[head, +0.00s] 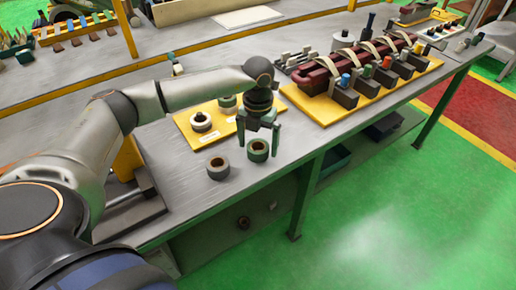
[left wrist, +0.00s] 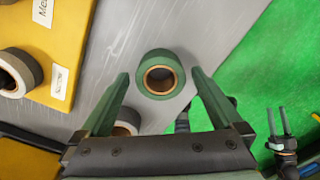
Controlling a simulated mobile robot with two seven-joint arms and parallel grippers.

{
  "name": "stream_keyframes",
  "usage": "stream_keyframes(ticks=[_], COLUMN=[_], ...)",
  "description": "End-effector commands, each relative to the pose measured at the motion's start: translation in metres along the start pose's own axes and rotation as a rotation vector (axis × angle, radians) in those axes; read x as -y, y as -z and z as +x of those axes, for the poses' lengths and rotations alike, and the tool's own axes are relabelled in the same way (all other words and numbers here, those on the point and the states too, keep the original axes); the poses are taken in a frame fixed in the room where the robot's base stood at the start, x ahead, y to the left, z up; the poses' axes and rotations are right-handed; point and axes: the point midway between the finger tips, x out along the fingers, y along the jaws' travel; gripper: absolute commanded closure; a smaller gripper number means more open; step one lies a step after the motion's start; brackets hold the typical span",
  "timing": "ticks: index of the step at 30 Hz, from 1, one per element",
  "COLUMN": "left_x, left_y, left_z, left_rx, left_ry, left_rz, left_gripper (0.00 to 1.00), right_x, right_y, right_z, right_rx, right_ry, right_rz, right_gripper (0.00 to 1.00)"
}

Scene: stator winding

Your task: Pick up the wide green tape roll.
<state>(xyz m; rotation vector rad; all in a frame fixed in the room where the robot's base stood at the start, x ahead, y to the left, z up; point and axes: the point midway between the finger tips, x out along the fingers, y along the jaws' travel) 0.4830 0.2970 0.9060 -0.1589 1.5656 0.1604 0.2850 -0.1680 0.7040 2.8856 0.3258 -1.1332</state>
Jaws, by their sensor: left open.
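The wide green tape roll (head: 258,154) lies flat on the grey table near its front edge. It shows from above in the left wrist view (left wrist: 160,57) as a green ring with a brown core. My left gripper (head: 259,138) is open and empty above it. In the left wrist view its two fingertips (left wrist: 161,77) stand to either side of the roll, with gaps. A grey tape roll (head: 217,171) lies beside the green one and is partly hidden by the gripper body in the left wrist view (left wrist: 127,128). A dark pronged shape (left wrist: 284,140) at the right may be my right gripper.
A yellow board (head: 190,135) with more rolls (head: 201,122) lies behind the green roll. A second yellow board (head: 326,115) with a dark red assembly (head: 350,70) stands to the right. The table's front edge is close, with green floor (head: 380,220) beyond.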

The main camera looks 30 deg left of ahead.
Motion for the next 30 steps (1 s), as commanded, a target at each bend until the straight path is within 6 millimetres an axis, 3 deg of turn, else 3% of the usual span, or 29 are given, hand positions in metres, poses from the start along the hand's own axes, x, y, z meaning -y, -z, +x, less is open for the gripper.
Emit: stream_keyframes(ticks=[9,30], left_x=[0.0004,0.0006], left_y=[-0.0001,-0.0002], left_z=[0.0058,0.0052], left_rx=[0.001,0.001], left_ry=[0.001,0.001], left_rz=[0.000,0.001], left_gripper=[0.02,0.81], right_x=[-0.0001,-0.0003], right_y=[0.0003,0.0008], right_z=[-0.0001,0.0000], right_rx=[0.000,-0.001], right_ry=[0.000,0.000], right_rz=[0.000,-0.001], right_gripper=[0.50,0.50])
